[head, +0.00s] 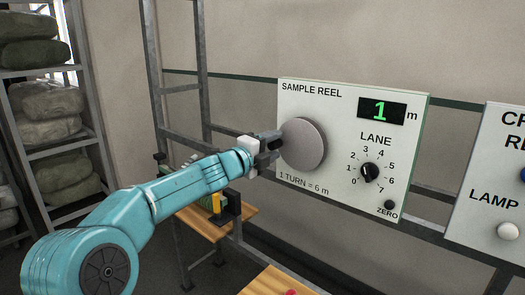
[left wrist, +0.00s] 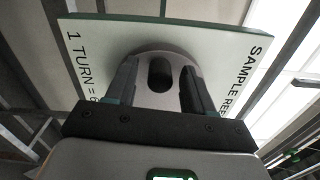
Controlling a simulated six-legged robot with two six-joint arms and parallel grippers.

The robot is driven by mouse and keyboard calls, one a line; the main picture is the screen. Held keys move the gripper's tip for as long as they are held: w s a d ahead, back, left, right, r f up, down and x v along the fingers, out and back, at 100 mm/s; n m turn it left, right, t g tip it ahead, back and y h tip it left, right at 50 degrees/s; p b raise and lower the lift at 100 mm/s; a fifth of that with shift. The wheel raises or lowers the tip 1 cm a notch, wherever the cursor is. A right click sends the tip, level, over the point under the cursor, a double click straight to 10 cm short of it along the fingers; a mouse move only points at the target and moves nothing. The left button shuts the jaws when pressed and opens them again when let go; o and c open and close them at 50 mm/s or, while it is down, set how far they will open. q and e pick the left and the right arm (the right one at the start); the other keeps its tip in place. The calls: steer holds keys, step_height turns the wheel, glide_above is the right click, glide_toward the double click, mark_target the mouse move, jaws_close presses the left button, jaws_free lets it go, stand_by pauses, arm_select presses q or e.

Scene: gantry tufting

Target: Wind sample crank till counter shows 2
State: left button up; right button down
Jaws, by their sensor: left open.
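The SAMPLE REEL panel (head: 345,112) is mounted on a rail along the wall. Its green counter (head: 382,110) reads 1 m. The crank is a round grey disc (head: 308,145) on the panel's left half, above the words "1 TURN = 6 m". My left gripper (head: 272,141) is at the disc's left edge. In the left wrist view, the dark crank knob (left wrist: 160,74) stands out from the disc, between the two open fingers of my left gripper. I cannot tell whether either finger touches it. In the head view the gripper hides the knob. My right gripper is not in view.
The panel also has a black LANE dial (head: 369,173) and a small ZERO button (head: 390,204). A second panel (head: 490,190) with a LAMP button stands to the right. A wooden bench (head: 245,220) is below, and shelves with wrapped bundles (head: 48,100) are at the left.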

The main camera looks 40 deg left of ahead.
arm_select(q)
steer(key=s+b, duration=0.3)
steer(key=s, duration=1.3)
steer(key=shift+a, duration=0.3)
steer(key=shift+s+f, duration=0.1)
